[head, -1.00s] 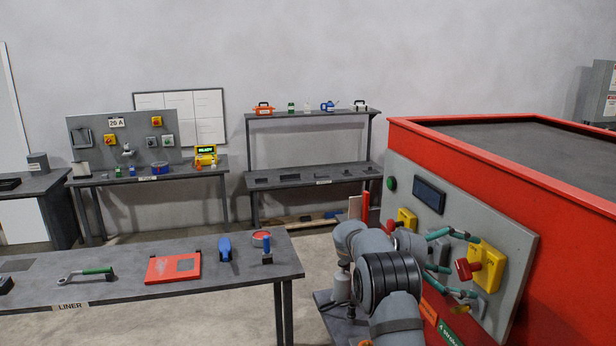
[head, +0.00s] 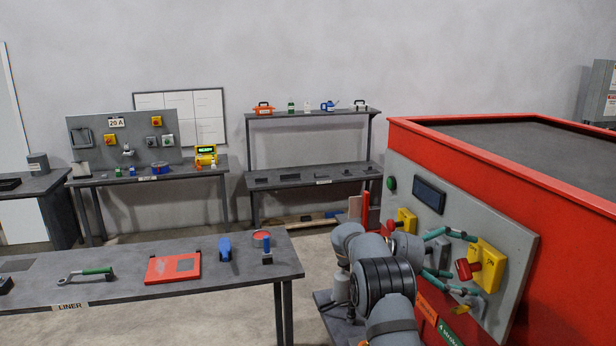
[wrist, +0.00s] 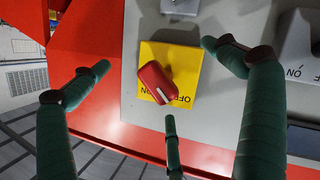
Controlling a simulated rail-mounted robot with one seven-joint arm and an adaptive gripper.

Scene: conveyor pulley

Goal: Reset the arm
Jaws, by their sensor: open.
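My gripper (head: 466,264) has green segmented fingers. It stands in front of the grey control panel (head: 518,250) on the red machine. The fingers are spread around a yellow switch plate (head: 489,258) with a red knob (head: 467,269). In the wrist view my gripper (wrist: 160,78) is open and empty, its three fingers apart around the yellow plate (wrist: 185,60) and red knob (wrist: 155,82). I see no finger closed on the knob. The lettering on the plate appears upside down there. My arm comes up from the lower right and hides part of the panel.
A second yellow switch (head: 407,217), a dark display (head: 429,194) and a green button (head: 391,184) are on the panel. The red machine (head: 580,280) fills the right side. A workbench (head: 120,293) with tools stands at left.

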